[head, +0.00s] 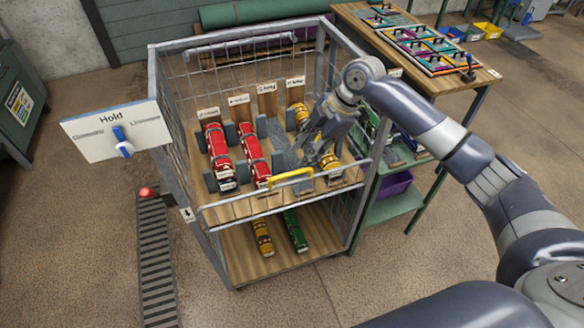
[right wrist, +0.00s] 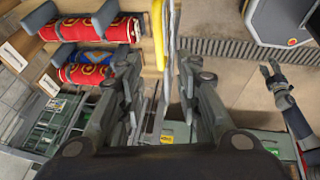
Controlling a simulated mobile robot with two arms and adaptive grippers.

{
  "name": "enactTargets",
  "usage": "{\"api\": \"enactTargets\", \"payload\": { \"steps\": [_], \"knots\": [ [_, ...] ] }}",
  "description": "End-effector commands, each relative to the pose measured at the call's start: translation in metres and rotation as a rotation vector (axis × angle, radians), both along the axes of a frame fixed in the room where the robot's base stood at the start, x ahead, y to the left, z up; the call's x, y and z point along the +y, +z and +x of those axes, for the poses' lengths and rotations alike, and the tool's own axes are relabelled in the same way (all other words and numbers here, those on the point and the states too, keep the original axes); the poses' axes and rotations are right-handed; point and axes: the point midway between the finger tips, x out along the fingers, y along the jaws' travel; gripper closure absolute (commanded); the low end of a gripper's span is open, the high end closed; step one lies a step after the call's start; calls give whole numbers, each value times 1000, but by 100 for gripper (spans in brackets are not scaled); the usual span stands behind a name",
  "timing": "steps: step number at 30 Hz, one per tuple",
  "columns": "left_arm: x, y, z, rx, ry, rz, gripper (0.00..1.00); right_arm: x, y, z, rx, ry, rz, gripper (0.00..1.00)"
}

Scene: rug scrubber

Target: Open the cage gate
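The wire cage (head: 155,95) stands in the middle of the head view. Its low front gate (head: 235,203) spans the front between the side posts and looks closed. A yellow handle (head: 291,177) sits on the gate's top rail. My right gripper (head: 318,158) is open and empty, just above and right of the handle, pointing down over the cage. In the right wrist view the yellow handle (right wrist: 168,65) shows between the spread fingers; I cannot tell whether they touch it. My left gripper (right wrist: 268,75) shows small at the right of the right wrist view, its fingers unclear.
Red rolled rugs (head: 217,150) lie on the cage's upper shelf, with two more rolls on the lower shelf (head: 262,240). A "Hold" sign (head: 95,138) stands left. A floor grate (head: 157,255) runs beside the cage. A workbench (head: 455,85) is right. Floor in front is clear.

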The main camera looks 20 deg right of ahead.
Motion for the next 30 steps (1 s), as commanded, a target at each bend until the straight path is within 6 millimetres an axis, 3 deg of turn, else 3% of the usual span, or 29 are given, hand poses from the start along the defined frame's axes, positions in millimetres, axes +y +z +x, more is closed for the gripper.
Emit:
{"api": "enactTargets", "payload": {
  "steps": [13,18,26,27,30],
  "knots": [
    [1,17,0,0,3,1,60,31,-70,13,2,-1,1,69],
    [1,18,0,1,3,1,60,36,-82,15,-1,-1,1,69],
    [1,18,-1,1,2,1,60,36,-84,15,-2,-1,0,69],
    [1,18,-1,1,2,1,60,36,-84,15,-1,0,0,71],
    [0,18,-1,1,2,0,60,36,-83,15,-1,-1,0,94]
  ]
}}
